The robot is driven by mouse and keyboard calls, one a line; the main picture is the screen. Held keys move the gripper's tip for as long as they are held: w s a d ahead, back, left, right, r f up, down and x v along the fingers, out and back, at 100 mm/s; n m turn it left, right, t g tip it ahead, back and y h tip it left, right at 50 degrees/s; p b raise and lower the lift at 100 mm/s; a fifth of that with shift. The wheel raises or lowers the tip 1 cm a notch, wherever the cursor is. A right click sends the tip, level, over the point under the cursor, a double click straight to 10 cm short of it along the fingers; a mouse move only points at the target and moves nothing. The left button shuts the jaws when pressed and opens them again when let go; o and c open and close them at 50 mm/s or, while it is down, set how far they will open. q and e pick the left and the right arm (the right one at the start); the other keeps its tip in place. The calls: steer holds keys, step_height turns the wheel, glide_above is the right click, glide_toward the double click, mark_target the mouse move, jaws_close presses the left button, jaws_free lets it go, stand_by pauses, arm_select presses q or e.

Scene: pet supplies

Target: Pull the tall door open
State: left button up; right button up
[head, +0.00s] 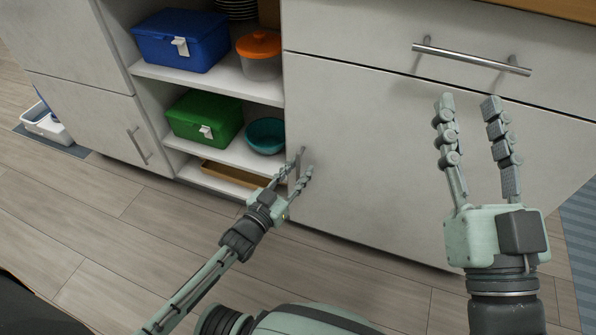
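The tall door is the large white panel (400,160) under the right-hand drawer, and it looks shut, flush with the cabinet front. A short upright metal handle (301,156) sits near its left edge, partly hidden by my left gripper. My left gripper (299,170) is at this handle with its fingers spread and the handle appearing between or just behind the fingertips. I cannot tell whether they touch it. My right gripper (469,101) is open and empty, raised in front of the door below the drawer handle.
A drawer with a long bar handle (471,58) is above the door. Open shelves to the left hold a blue box (180,40), an orange-lidded tub (259,55), a green box (204,118) and a teal bowl (265,136). The wooden floor (140,220) in front is clear.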

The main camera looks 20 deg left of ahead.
arm_select(q)
steer(key=shift+c, duration=0.3)
jaws_close()
steer(key=shift+s, duration=0.1)
